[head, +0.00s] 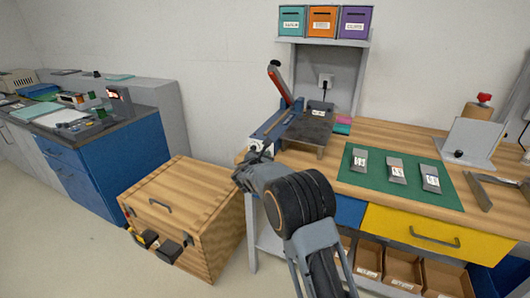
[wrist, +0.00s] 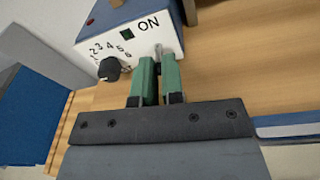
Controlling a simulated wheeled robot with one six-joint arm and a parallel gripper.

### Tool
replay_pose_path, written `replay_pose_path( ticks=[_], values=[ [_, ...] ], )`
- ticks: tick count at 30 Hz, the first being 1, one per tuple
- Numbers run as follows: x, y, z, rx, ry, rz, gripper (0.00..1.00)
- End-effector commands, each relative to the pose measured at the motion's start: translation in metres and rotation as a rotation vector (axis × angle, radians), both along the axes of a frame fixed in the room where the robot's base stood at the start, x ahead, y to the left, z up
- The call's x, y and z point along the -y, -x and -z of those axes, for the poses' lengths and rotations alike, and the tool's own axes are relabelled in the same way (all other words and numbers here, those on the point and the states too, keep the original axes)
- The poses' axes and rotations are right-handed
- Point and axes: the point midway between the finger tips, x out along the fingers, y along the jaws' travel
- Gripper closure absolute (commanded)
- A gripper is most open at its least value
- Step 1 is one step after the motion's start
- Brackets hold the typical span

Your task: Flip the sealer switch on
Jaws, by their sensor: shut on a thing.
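The sealer (head: 273,124) is a blue bar-shaped machine with a raised red-handled lever (head: 279,83), at the left end of the wooden bench. In the wrist view its white front panel (wrist: 122,52) carries a black dial (wrist: 109,68) with numbers, a dark green square lamp that looks unlit, and the word ON. The small grey sealer switch (wrist: 158,49) is below ON, at the tips of my gripper's green fingers. My gripper (wrist: 159,66) is shut on the switch, with the fingers on either side of it. Its fingertips partly hide the switch, so its position is unclear.
A wooden chest (head: 180,205) stands on the floor left of the bench. A green mat (head: 372,186) with several pouches lies right of the sealer. A dark plate (head: 311,128) adjoins the sealer. Free floor lies in front of the chest.

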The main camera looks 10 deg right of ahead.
Motion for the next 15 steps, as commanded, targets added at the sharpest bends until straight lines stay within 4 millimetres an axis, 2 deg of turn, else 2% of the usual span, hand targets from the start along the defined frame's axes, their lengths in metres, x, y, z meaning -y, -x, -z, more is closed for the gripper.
replay_pose_path(
  ticks=[1, 15],
  values=[
    [0.0, 0.0, -0.012, -0.031, -0.021, 0.001, 1.0],
    [0.001, -0.001, -0.027, -0.308, -0.22, 0.001, 1.0]
  ],
)
